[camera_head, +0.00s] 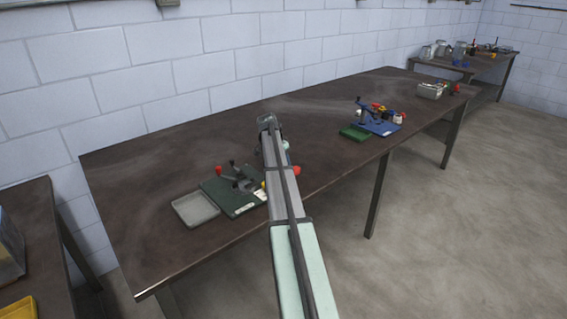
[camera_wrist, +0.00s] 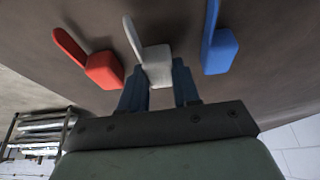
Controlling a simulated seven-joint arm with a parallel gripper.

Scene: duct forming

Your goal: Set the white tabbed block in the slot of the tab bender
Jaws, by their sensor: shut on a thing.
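The white tabbed block (camera_wrist: 156,62) is between the two dark blue fingers of my gripper (camera_wrist: 159,76) in the wrist view. My gripper is shut on its body, and its thin tab sticks up and away to the left. In the head view my own arm hides the gripper's fingers and the block. A green-based lever device (camera_head: 237,187) stands on the long table just left of my arm. A blue-based device (camera_head: 378,122) stands farther off to the right. I cannot tell which is the tab bender, and no slot shows clearly.
In the wrist view a red tabbed block (camera_wrist: 104,70) and a blue tabbed block (camera_wrist: 219,52) flank the white one. A grey tray (camera_head: 195,209) sits left of the green-based device, and a green tray (camera_head: 354,132) beside the blue one. The table's left part is bare.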

